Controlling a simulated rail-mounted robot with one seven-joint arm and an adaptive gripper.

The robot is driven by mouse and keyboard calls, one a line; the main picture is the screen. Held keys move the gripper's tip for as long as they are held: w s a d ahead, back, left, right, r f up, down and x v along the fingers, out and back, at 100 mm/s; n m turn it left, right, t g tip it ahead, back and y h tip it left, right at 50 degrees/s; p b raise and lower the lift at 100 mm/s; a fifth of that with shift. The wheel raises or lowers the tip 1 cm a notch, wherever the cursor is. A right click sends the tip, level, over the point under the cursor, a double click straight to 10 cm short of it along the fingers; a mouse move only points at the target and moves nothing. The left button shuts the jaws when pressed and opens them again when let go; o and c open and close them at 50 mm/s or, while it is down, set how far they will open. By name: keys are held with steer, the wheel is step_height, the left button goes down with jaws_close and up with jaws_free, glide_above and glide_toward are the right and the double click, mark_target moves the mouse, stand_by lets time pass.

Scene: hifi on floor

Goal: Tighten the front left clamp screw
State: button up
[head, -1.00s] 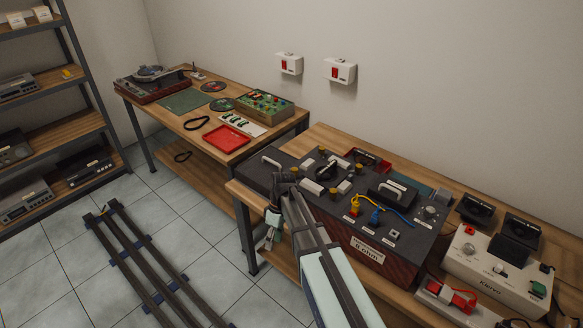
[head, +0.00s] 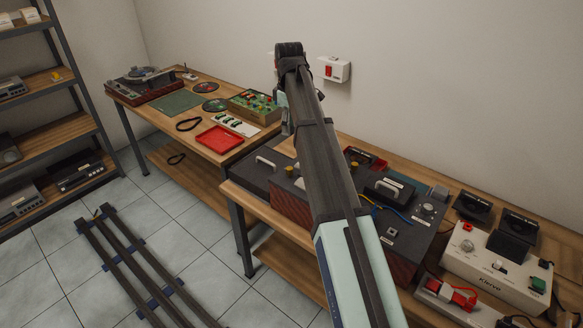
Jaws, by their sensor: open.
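The dark bench unit (head: 262,178) with reddish sides stands on the right-hand bench, partly covered by my arm. One brass-coloured knob (head: 292,170) shows on its top just left of my arm. Other brass knobs and the middle of its top are hidden behind the arm. I cannot tell which knob is the front left clamp screw. My arm rises across the middle of the view, bends at the top and drops behind itself. My gripper is hidden; I see no fingertips.
A black handle block (head: 388,190) and blue cable (head: 387,214) are right of my arm. A pale instrument (head: 492,268) stands farther right. The left bench (head: 222,158) holds a red tray (head: 223,139) and circuit boards. A white wall box (head: 334,69) hangs behind.

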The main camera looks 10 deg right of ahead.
mark_target(289, 168)
step_height(289, 168, down, 17)
steer(key=p, duration=0.4)
steer(key=shift+f+p, duration=0.15)
steer(key=shift+p, duration=0.2)
jaws_close()
